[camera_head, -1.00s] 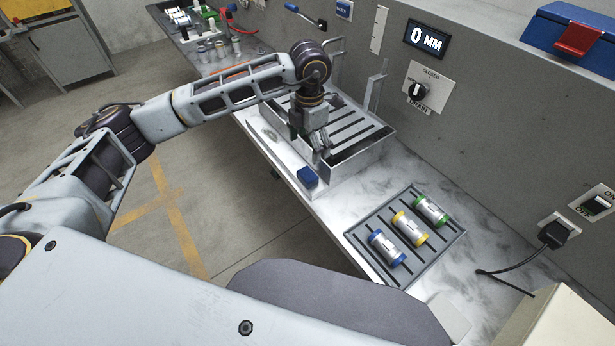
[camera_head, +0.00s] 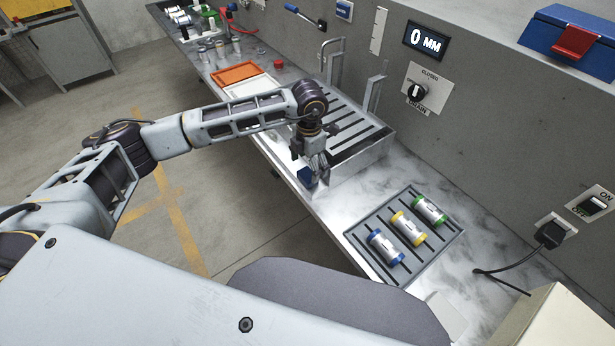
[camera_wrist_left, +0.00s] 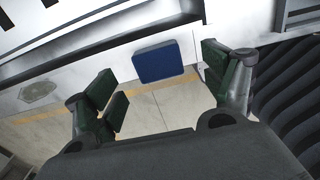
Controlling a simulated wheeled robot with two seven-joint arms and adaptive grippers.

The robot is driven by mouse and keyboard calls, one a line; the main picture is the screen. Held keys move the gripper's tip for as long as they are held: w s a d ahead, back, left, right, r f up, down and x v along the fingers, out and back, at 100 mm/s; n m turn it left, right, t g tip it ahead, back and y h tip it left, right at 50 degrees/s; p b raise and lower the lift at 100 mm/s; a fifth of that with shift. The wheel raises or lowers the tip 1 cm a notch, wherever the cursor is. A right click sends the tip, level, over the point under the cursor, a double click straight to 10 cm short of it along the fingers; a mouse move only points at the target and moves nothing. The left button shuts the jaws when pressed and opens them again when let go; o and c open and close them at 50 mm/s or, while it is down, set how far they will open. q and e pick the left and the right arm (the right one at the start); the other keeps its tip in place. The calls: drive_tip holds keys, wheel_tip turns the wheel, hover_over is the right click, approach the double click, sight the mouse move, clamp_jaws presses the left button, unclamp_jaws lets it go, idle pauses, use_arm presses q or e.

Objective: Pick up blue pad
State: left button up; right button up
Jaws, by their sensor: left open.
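The blue pad (camera_head: 304,177) is a small dark blue block at the near edge of the steel bench, in front of the slotted basin. My left gripper (camera_head: 319,173) is open and low beside it, partly covering the pad in the head view. In the left wrist view the blue pad (camera_wrist_left: 161,62) lies ahead, across the gap between the two open fingers of my left gripper (camera_wrist_left: 160,80). The fingers do not visibly touch the pad. My right gripper is not in view.
The slotted basin (camera_head: 362,161) with upright brackets stands behind the pad. A grey slotted tray (camera_head: 362,237) holds blue, yellow and green capped cylinders to the right. Orange (camera_head: 236,73) and white trays lie farther along the bench. The marble top (camera_head: 410,176) is clear.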

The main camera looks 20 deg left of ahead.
sight(308, 174)
use_arm(q)
drive_tip(key=shift+f, duration=0.25)
drive_tip(key=shift+a+f+p, duration=0.1)
drive_tip(key=shift+f+p, duration=0.3)
drive_tip(key=shift+f, duration=0.25)
wheel_tip(308, 174, down, 3)
drive_tip(key=shift+a+f+p, duration=0.1)
drive_tip(key=shift+p, duration=0.25)
drive_tip(key=shift+f, duration=0.1)
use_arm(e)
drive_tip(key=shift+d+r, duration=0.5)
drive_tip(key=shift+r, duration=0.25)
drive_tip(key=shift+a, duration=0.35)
use_arm(q)
drive_tip(key=c, duration=0.9)
drive_tip(key=shift+c, duration=0.7)
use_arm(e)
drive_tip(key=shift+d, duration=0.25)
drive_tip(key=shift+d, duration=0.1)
